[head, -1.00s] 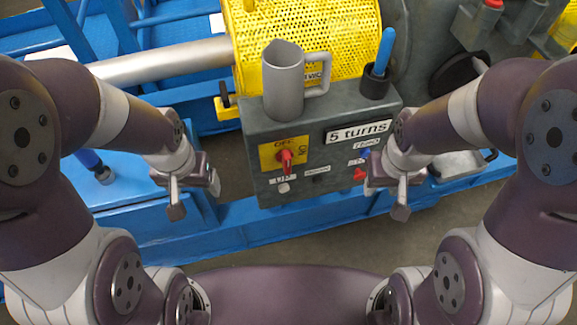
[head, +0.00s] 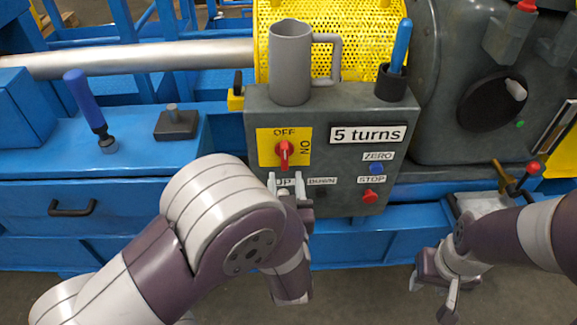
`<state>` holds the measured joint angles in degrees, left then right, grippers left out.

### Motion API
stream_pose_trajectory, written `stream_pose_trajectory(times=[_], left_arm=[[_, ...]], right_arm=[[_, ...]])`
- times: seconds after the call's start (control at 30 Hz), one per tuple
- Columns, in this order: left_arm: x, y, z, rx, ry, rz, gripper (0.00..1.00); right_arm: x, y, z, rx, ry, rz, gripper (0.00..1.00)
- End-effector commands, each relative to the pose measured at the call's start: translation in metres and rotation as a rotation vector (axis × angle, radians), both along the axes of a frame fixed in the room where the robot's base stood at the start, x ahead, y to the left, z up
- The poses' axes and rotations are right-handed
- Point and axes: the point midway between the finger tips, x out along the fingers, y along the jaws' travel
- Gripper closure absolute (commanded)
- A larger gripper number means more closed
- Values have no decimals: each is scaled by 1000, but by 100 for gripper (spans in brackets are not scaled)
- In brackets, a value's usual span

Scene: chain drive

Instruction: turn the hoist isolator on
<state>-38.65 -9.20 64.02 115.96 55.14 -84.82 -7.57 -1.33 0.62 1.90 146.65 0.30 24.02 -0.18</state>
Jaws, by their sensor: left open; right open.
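The hoist isolator is a red rotary knob (head: 284,154) on a yellow plate (head: 266,148) at the left of the grey control box's front. The plate reads OFF at the top and ON, turned sideways, at the right. The knob's handle stands upright, in line with OFF. My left gripper (head: 286,184) is open, with its fingertips just below the knob and in front of the UP label. I cannot tell whether it touches the box. My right gripper (head: 432,300) is open and empty, low at the right, away from the box.
The grey box (head: 345,110) carries a "5 turns" sign, a blue ZERO button (head: 376,169) and a red STOP button (head: 370,196). A grey mug (head: 290,65) and a blue-handled tool (head: 400,46) in a black cup stand on top. A blue lever (head: 86,100) stands left.

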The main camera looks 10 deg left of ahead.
Motion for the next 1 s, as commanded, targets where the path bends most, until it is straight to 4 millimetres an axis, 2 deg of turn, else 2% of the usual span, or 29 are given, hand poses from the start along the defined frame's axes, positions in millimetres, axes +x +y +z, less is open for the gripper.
stream_pose_trajectory(times=[0.1, 0.3, 0.43, 0.67, 0.7, 0.77, 0.8, 0.83, 1.0], left_arm=[[29, 10, -3, -2, -1, 6, 55], [60, 17, -2, -1, 1, 1, 55], [67, 19, -1, -1, 2, -1, 55], [68, 19, 0, -1, 2, -2, 55], [68, 19, 0, -1, 2, -2, 62], [68, 19, 0, -1, 2, -2, 81], [68, 19, 0, -1, 2, -2, 94], [68, 19, 0, -1, 2, -2, 100], [68, 19, 0, -2, 2, -2, 100]], right_arm=[[0, 0, -9, 0, 0, 0, 57], [0, 0, -15, 0, 0, 0, 57], [0, 0, -15, 0, 1, 0, 57], [0, 0, -15, 0, 1, 0, 57], [0, 0, -15, 0, 1, 0, 57], [0, 0, -15, 0, 1, 0, 57], [0, 0, -15, 0, 1, 0, 57], [0, 0, -15, 0, 1, 0, 57], [0, 0, -15, 0, 1, 0, 57]])
